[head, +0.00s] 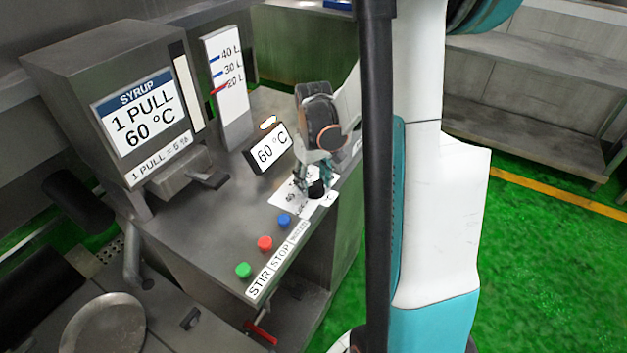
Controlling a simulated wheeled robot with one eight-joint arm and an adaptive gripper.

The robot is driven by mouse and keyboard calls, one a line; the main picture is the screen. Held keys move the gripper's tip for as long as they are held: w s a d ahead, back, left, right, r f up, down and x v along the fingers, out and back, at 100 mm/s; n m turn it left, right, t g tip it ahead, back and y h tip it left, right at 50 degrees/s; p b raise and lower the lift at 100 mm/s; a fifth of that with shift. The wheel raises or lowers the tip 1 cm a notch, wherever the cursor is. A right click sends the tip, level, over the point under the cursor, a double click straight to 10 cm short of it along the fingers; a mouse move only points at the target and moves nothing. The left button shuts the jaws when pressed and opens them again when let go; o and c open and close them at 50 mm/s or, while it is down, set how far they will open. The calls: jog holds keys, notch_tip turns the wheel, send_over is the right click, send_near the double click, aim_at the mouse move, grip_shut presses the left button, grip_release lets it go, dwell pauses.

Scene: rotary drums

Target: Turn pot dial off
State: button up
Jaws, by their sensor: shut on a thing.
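The pot dial (317,190) is a small dark knob on a white label plate (288,202), near the right edge of the steel control panel. My gripper (316,182) points down over the plate and is shut on the dial. My wrist and fingers hide much of the dial and part of its scale, so its setting cannot be read.
Blue (284,220), red (264,243) and green (243,270) buttons sit in front of the dial, by STIR and STOP labels. A syrup dispenser (135,110) with a lever stands left. A level gauge (228,85) stands behind. Green floor lies open at right.

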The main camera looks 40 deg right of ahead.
aim_at(314, 183)
jog(key=n, duration=0.5)
jog(key=shift+n, duration=0.3)
dwell(0.4)
jog(key=o, duration=1)
jog(key=shift+o, duration=0.2)
notch_tip(314, 183, up, 12)
dwell(0.3)
